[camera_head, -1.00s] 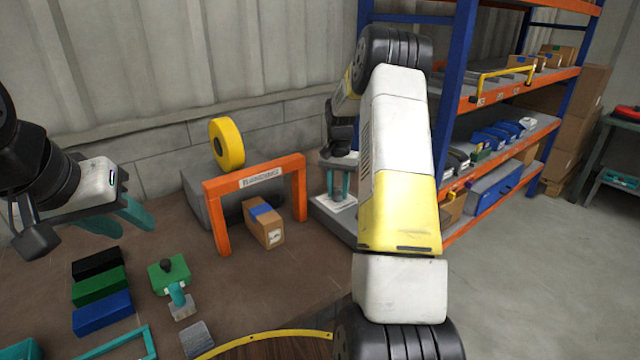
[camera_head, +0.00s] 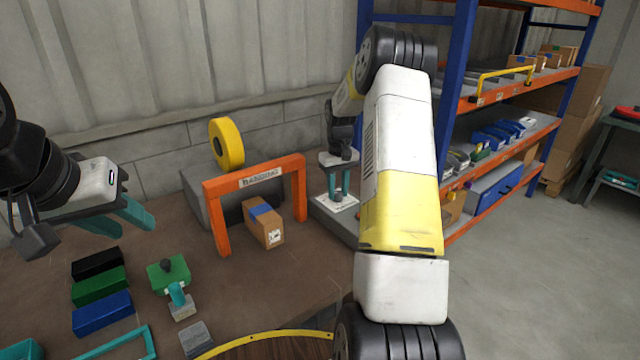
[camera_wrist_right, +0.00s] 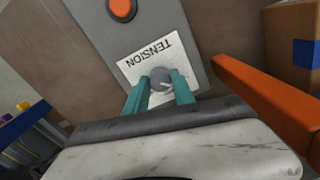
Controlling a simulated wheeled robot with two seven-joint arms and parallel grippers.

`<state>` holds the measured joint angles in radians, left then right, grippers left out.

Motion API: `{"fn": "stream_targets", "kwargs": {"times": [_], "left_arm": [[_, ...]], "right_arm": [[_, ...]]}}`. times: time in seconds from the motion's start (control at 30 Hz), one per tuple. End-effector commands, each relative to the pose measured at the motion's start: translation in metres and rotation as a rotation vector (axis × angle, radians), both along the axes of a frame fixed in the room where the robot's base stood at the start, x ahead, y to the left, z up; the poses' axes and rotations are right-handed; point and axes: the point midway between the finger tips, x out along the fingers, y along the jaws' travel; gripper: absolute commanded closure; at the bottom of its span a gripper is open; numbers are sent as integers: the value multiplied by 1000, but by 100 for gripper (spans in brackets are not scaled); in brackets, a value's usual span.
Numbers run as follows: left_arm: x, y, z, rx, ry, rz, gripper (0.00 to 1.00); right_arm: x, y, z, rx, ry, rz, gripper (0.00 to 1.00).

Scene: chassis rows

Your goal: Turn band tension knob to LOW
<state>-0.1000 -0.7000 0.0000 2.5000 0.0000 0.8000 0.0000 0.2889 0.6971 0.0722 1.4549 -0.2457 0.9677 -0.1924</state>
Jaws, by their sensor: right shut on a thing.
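The band tension knob (camera_wrist_right: 160,79) is a round grey knob with a pale pointer mark. It sits on a white plate marked TENSION (camera_wrist_right: 143,61), which shows upside down in the right wrist view. My right gripper (camera_wrist_right: 161,88) is shut on the knob, one teal finger on each side. In the head view my right gripper (camera_head: 338,190) reaches down to the white plate (camera_head: 335,206) on the grey housing; the knob is hidden there. LOW is not readable. My left gripper (camera_head: 128,222) is empty, fingers apart, above the left of the table.
An orange arch (camera_head: 256,182) stands left of my right gripper, with a cardboard box (camera_head: 262,222) under it and a yellow band roll (camera_head: 227,143) behind. An orange button (camera_wrist_right: 122,9) is on the housing. Blue, green and black blocks lie on the table's left.

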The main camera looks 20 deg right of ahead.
Motion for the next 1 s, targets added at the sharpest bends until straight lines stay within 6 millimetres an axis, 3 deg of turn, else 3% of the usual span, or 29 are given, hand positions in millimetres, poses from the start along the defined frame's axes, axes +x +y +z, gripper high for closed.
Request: {"fn": "stream_targets", "kwargs": {"times": [0.57,0.6,0.7,1.0], "left_arm": [[0,0,0,0,0,0,64],[0,0,0,0,0,0,64],[0,0,0,0,0,0,64],[0,0,0,0,0,0,64]], "right_arm": [[1,0,1,-1,-2,33,100],[1,0,1,-1,-2,33,64],[0,0,1,-1,-1,32,48],[0,0,1,-1,-1,31,48]]}}
